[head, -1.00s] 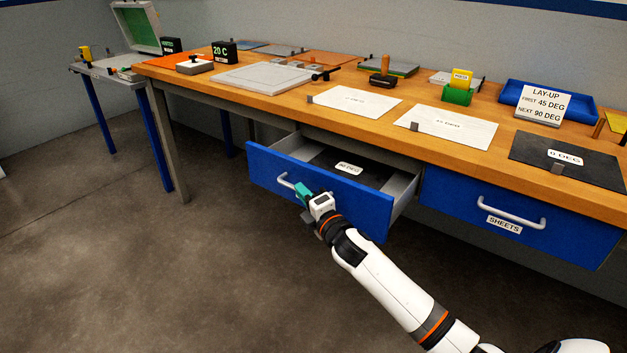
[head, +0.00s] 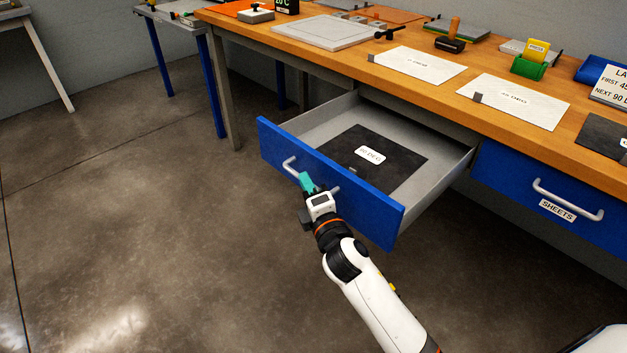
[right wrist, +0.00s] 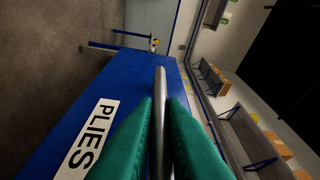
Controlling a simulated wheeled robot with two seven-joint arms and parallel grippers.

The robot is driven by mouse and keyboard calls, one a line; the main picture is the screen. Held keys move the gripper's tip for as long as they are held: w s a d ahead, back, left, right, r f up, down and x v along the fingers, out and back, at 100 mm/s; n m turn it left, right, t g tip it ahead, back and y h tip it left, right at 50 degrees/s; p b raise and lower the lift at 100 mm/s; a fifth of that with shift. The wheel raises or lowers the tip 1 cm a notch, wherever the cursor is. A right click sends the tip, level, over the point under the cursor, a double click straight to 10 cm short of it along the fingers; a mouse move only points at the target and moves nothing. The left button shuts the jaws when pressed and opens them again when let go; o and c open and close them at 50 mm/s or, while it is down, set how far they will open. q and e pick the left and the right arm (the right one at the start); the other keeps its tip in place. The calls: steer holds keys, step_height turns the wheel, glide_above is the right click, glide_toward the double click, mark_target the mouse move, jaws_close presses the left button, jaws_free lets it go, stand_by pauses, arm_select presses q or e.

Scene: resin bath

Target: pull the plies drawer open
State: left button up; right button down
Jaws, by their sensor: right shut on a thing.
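The plies drawer (head: 378,205) has a blue front and grey walls, and it stands well out from under the wooden bench. Its label reads PLIES in the right wrist view (right wrist: 92,140). A dark sheet (head: 405,168) with a white 90 DEG tag lies inside it. My right gripper (head: 307,182) is at the drawer front, its teal fingers shut on the grey bar handle (head: 289,166). In the right wrist view the handle (right wrist: 160,100) runs between the two fingers. My left gripper is not in view.
The blue sheets drawer (head: 510,185) beside it is shut. White sheets (head: 418,66), a grey plate (head: 325,32) and a green holder (head: 528,67) lie on the bench top. The floor (head: 150,230) left of the drawer is clear.

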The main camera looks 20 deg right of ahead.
steer(key=c, duration=1.5)
jaws_free()
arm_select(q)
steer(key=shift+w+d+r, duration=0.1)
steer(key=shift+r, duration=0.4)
arm_select(e)
steer(key=shift+s+f, duration=0.15)
steer(key=shift+s, duration=1.85)
steer(key=shift+s+f, duration=0.2)
steer(key=shift+s, duration=1.8)
steer(key=shift+s+f, duration=0.15)
steer(key=shift+s, duration=1.85)
